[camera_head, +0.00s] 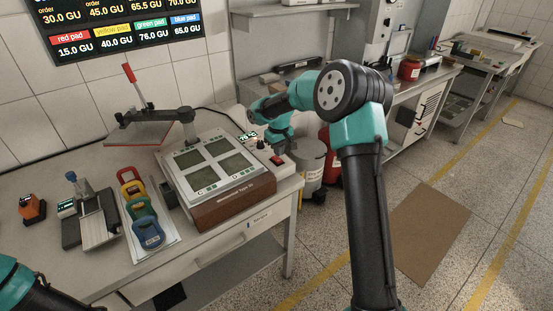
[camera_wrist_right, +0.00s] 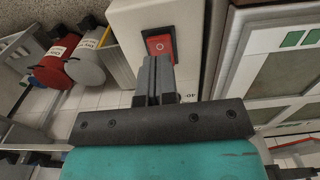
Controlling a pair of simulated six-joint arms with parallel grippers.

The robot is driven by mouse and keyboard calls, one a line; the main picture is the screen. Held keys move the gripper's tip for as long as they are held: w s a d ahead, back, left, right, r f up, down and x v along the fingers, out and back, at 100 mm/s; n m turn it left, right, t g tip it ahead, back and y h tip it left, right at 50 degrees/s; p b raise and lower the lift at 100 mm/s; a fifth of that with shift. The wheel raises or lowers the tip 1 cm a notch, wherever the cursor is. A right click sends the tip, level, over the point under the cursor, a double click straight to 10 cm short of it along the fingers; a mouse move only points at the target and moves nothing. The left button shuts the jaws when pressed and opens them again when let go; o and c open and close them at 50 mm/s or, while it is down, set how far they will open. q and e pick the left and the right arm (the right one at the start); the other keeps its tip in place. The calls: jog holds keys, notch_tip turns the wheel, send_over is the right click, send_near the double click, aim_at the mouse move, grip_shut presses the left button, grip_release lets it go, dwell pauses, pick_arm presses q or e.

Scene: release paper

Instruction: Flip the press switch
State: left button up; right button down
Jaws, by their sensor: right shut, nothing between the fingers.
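The press switch (camera_wrist_right: 159,45) is a red rocker with a white "O" mark, set in a dark frame on a pale control box (camera_wrist_right: 125,20). In the head view the switch (camera_head: 277,160) shows as a small red spot at the right of the press (camera_head: 233,198). My right gripper (camera_wrist_right: 155,62) is shut and empty, its tips right at the lower edge of the switch; I cannot tell whether they touch. In the head view the right gripper (camera_head: 278,147) is beside the control box, partly hidden by my wrist. My left gripper is out of view; only its arm shows at bottom left.
The press's upper plate (camera_head: 150,134) with its red handle is swung out to the left. Grey and red containers (camera_head: 308,163) stand on the floor beyond the table's right edge.

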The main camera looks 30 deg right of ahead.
aim_at(279, 160)
jog(key=shift+r, duration=2.1)
jog(key=shift+f, duration=0.15)
